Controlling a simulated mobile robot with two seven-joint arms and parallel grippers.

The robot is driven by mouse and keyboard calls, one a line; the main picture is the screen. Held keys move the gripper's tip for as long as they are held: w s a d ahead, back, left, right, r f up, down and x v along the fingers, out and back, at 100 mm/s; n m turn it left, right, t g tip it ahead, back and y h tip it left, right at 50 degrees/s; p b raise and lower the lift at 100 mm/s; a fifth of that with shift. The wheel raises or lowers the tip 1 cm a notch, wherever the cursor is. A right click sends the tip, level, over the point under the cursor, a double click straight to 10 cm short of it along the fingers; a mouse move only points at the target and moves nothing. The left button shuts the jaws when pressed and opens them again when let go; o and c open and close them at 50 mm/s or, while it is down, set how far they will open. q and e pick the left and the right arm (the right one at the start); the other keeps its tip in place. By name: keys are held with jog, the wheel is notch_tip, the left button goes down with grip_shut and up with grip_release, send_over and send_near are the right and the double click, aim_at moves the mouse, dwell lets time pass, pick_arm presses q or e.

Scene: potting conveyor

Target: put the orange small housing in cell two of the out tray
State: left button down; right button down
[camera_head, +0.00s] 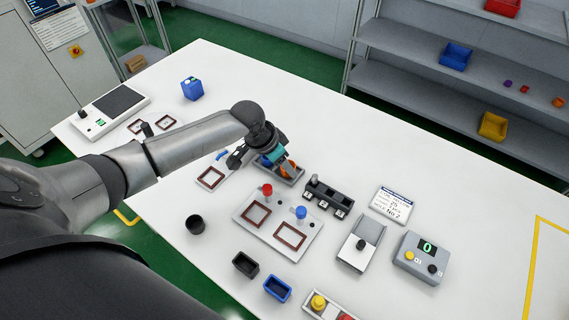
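The orange small housing (291,171) is in a grey-blue tray (296,180) near the middle of the table, partly covered by my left gripper. My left gripper (285,165) points down at this tray, with its fingertips at the orange housing. Whether the fingers are closed on it cannot be told. A blue part (266,162) shows in the same tray, beside the orange one. A black holder (328,199) with three white labels stands to the right; I cannot tell which of the two is the out tray. My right gripper is not in view.
A grey plate with a red button (267,189) and blue button (301,212) lies in front. A grey slide device (361,242), counter box (421,258), and black (245,264) and blue (278,288) bins stand nearby.

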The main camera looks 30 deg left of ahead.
pick_arm(q)
jog(key=shift+f, duration=0.25)
jog(key=shift+s+f, duration=0.4)
jog(key=shift+f, duration=0.05)
jog(key=c, duration=0.7)
grip_release()
jog(key=shift+d+f, duration=0.1)
jog(key=shift+o, duration=0.2)
jog(key=shift+r, duration=0.4)
jog(key=w+p+v, duration=0.1)
jog(key=p+v, duration=0.1)
jog(key=v, duration=1)
jog(key=shift+r+p, duration=0.3)
jog(key=shift+r, duration=0.15)
